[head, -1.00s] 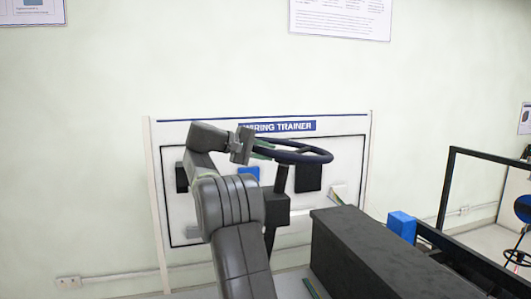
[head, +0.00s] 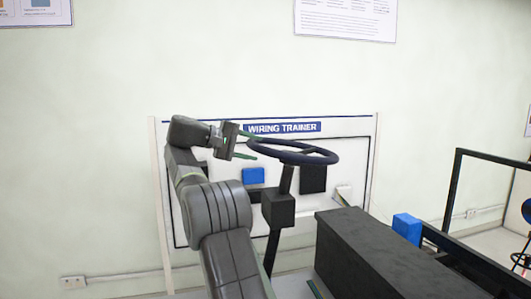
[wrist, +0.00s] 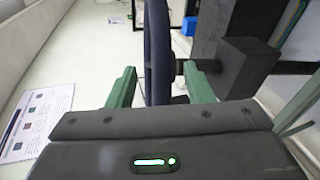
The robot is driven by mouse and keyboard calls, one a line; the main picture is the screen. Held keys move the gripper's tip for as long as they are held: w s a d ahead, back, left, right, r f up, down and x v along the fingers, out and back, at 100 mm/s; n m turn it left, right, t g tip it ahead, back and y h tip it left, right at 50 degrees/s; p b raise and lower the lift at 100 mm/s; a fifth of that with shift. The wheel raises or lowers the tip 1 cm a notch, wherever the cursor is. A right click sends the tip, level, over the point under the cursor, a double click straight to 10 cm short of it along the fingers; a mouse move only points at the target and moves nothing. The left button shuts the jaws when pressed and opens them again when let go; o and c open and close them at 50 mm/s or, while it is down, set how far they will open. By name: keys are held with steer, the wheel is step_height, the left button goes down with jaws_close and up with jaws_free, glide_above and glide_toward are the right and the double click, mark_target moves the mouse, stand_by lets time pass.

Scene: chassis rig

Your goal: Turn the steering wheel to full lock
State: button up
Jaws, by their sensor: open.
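The dark steering wheel (head: 318,158) sits nearly flat on a tilted column (head: 285,180) rising from a black box. My gripper (head: 254,145) is at the wheel's left edge in the head view, with its green fingers apart. In the wrist view, my gripper (wrist: 160,78) is open, one green finger on each side of the steering wheel (wrist: 157,45) rim. The rim lies between the fingers with gaps to both. The near end of the rim is hidden behind the gripper body. The wheel's turn angle cannot be told.
A white wiring trainer board (head: 345,128) stands behind the wheel against the wall. A long black box (head: 365,250) and a blue block (head: 406,228) are at the right, beside a black frame rail (head: 470,262). The air above the wheel is clear.

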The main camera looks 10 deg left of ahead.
mark_target(264, 151)
steer(key=v, duration=0.7)
steer(key=x, duration=1.4)
steer(key=shift+s, duration=0.1)
steer(key=shift+a, duration=0.1)
